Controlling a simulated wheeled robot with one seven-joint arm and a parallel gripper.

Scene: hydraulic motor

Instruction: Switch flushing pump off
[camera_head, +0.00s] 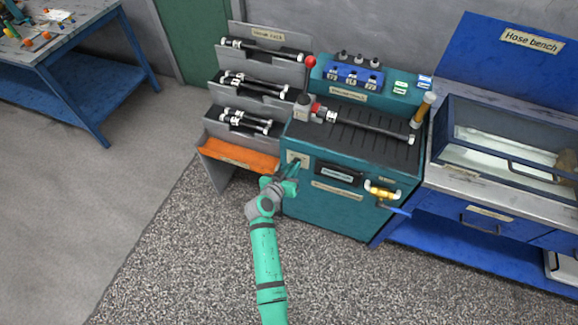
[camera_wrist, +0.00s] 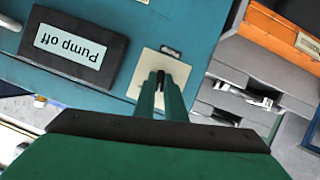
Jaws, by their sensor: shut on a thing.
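The teal flushing pump cabinet (camera_head: 330,205) stands against the wall. A cream switch plate (camera_wrist: 176,66) is on its front, also seen in the head view (camera_head: 297,158). My gripper (camera_wrist: 161,84) is at this plate, its fingers close together on a small dark switch knob (camera_wrist: 160,75). The fingertips hide most of the knob, so its position is hard to tell. Beside the plate is a black display (camera_wrist: 75,46) that reads "Pump off", upside down in the wrist view. The display also shows in the head view (camera_head: 339,174).
A grey hose rack (camera_head: 228,105) with an orange bottom shelf (camera_head: 240,155) stands to the left of the cabinet. The blue hose bench (camera_head: 470,210) is further right. The floor at left is clear.

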